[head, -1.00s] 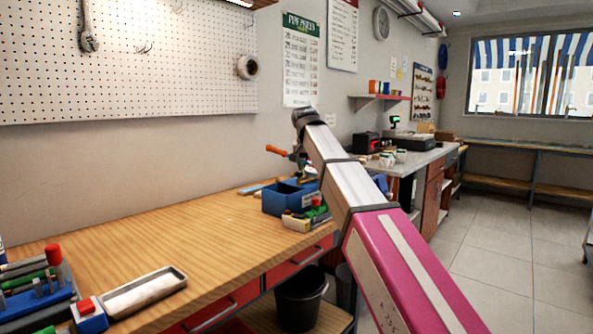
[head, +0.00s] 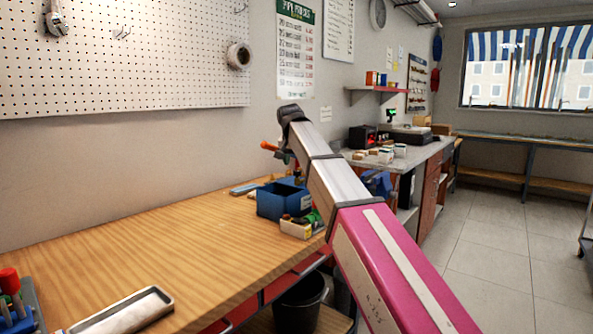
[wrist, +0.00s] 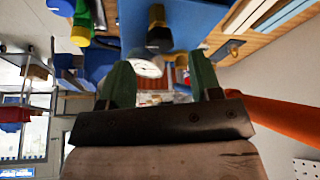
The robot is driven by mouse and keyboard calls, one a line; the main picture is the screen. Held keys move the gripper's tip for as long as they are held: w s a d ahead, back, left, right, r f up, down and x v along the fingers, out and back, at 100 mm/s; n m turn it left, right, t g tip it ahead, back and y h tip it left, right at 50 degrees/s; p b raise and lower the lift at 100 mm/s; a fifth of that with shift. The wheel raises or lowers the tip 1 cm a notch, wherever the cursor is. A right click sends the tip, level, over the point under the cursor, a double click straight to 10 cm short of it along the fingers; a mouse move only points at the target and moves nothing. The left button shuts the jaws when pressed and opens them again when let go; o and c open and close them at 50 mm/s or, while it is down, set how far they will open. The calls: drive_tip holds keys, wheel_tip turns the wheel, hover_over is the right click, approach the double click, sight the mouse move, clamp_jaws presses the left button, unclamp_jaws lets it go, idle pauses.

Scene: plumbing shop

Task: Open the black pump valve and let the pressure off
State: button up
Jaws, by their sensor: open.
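My gripper (wrist: 160,62) is open, with two green fingers spread apart and nothing clearly held between them. In the wrist view a small black part with a brass-coloured end (wrist: 157,28) lies just beyond the fingertips; it may be the pump valve, but I cannot tell for sure. A pale round face (wrist: 148,66), perhaps a gauge, shows between the fingers. An orange handle (wrist: 275,117) is close at the right of the wrist view; an orange handle also shows in the head view (head: 270,146).
A blue open box (head: 280,203) stands on the wooden bench (head: 150,250), with small items at its front. A metal tray (head: 125,312) lies at the front left. The bench middle is clear. A black bin (head: 300,305) is below.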

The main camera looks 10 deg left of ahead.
sight(297, 171)
drive_tip(key=shift+x, duration=2.05)
drive_tip(key=c, duration=0.9)
